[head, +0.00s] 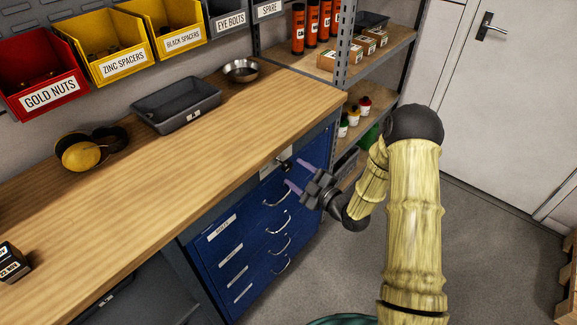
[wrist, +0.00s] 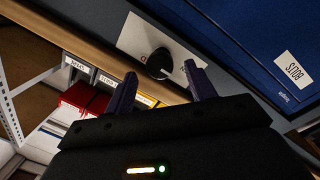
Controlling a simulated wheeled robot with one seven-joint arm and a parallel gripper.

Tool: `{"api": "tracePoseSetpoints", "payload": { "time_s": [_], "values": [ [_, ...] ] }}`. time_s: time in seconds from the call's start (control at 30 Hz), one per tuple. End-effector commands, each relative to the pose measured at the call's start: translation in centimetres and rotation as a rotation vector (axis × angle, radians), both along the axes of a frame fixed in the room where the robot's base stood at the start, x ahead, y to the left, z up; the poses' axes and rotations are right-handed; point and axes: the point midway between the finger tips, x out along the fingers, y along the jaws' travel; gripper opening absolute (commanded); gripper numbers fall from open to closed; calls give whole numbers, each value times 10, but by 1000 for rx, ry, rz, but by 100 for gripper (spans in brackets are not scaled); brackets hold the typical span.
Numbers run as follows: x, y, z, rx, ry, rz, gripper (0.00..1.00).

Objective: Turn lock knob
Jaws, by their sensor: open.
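The lock knob (wrist: 159,63) is a dark round knob on a pale plate (wrist: 135,38) below the wooden worktop edge, above the blue drawers. In the head view the knob (head: 285,165) shows small at the top right of the blue drawer cabinet (head: 225,240). My gripper (head: 297,175) is in front of it with its two purple fingers apart. In the wrist view the open fingers of my gripper (wrist: 160,88) point towards the plate, one to each side of the knob in the picture. The fingers appear apart from the knob, with nothing between them.
A wooden workbench (head: 200,140) carries a grey tray (head: 177,105), a metal bowl (head: 241,71) and yellow ear defenders (head: 82,155). A shelf rack (head: 345,60) with bottles and boxes stands just right of the cabinet. Grey floor (head: 480,240) is clear towards the door (head: 500,90).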

Motion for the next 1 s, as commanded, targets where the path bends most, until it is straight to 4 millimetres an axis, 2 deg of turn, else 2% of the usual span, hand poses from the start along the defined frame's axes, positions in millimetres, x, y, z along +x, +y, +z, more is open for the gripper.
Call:
{"api": "tracePoseSetpoints", "payload": {
  "time_s": [0.2, 0.6, 0.67, 0.83, 1.0],
  "values": [
    [23, 25, 1, 0, -2, 3, 55],
    [30, 32, 0, 1, 0, 1, 55],
    [30, 32, 0, 1, 0, 1, 45],
    [30, 32, 0, 1, 0, 1, 12],
    [30, 31, 0, 3, 2, 1, 11]
  ]
}}
